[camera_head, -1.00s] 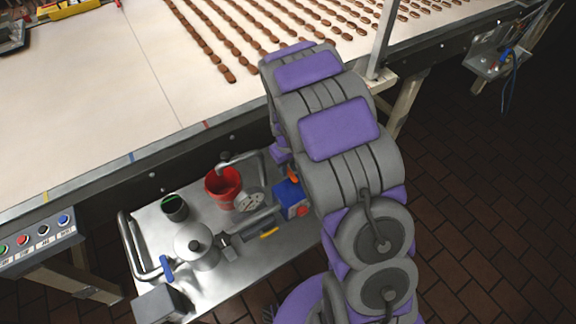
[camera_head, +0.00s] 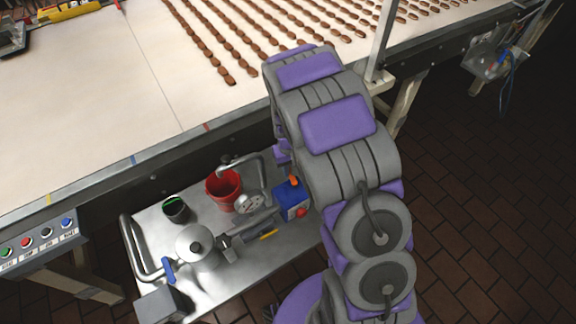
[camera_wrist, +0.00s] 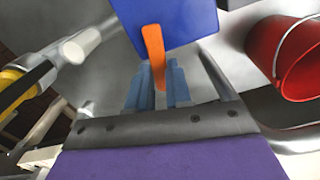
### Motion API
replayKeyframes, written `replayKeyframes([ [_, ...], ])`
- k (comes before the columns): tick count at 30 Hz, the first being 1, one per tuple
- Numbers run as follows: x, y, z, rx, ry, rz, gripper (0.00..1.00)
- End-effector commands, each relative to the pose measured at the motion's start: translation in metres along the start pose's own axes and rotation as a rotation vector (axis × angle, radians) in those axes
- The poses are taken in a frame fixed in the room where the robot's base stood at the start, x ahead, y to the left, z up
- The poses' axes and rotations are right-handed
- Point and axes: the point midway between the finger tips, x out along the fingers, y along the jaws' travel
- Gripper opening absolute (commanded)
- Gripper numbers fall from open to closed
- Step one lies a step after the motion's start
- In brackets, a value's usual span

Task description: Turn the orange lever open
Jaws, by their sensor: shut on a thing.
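The orange lever (camera_wrist: 153,45) stands on a blue box (camera_wrist: 188,18) in the wrist view. Its end lies between the blue fingertips of my gripper (camera_wrist: 160,84), which are shut on it. In the head view the orange lever (camera_head: 294,181) shows as a small tip on top of the blue box (camera_head: 287,199), joined to the metal pipework. My arm stands just right of the box there, and my fingers are hidden behind it.
A red bucket (camera_head: 222,188) stands under a bent spout, and it also shows at right in the wrist view (camera_wrist: 284,60). A dark cup (camera_head: 176,209), a round gauge (camera_head: 250,202), a lidded pot (camera_head: 196,246) and a yellow handle (camera_head: 268,234) crowd the metal cart. The conveyor (camera_head: 90,100) runs behind.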

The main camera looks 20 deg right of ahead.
Motion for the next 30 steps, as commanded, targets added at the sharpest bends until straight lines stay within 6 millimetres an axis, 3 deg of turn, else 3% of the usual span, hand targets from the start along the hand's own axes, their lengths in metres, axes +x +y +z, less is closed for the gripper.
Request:
replayKeyframes([
  [30,-0.003,0.03,0.015,0.946,0.001,0.001,0.0],
])
